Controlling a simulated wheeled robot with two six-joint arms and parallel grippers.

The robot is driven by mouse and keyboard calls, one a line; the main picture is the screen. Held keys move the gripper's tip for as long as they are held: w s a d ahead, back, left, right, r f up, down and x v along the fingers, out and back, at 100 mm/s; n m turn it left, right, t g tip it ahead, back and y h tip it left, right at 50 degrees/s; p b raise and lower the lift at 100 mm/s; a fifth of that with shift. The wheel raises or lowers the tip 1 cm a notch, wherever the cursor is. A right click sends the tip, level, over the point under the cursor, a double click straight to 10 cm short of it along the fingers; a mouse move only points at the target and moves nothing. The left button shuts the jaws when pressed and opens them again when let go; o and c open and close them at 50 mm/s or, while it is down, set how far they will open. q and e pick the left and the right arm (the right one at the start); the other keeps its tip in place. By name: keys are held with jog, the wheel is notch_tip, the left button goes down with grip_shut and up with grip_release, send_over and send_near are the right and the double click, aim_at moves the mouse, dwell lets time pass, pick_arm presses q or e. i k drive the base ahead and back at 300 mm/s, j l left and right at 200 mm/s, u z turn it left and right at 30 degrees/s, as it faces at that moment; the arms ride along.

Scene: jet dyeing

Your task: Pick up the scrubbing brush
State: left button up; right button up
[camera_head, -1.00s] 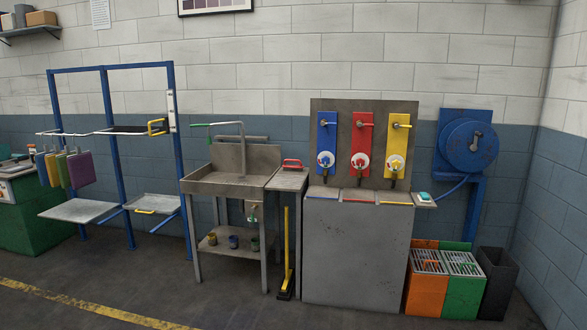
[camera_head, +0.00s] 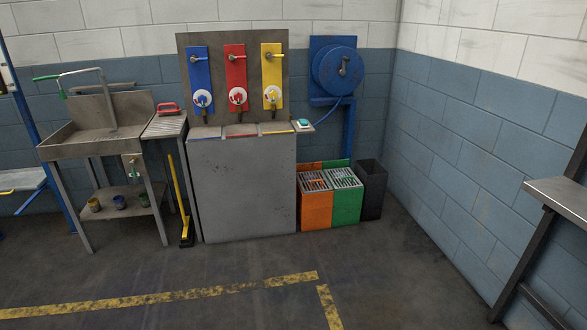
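A small red item with a loop handle (camera_head: 167,108), which looks like the scrubbing brush, lies on the grey side shelf (camera_head: 165,126) to the right of the sink. It is small in the picture, and its bristles cannot be made out. A long yellow-handled floor tool (camera_head: 179,195) with a dark foot stands upright just below and right of that shelf. Neither of my grippers is in view.
The metal sink (camera_head: 95,145) stands left of the shelf, with small pots (camera_head: 119,202) below. A grey cabinet (camera_head: 243,190) with coloured taps stands to the right. Orange (camera_head: 316,208) and green bins follow. A metal table (camera_head: 563,198) juts in at right. The floor in front is clear.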

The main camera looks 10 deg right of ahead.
aim_at(175, 111)
jog(key=i+j+z, duration=0.2)
jog(key=i+j, duration=0.65)
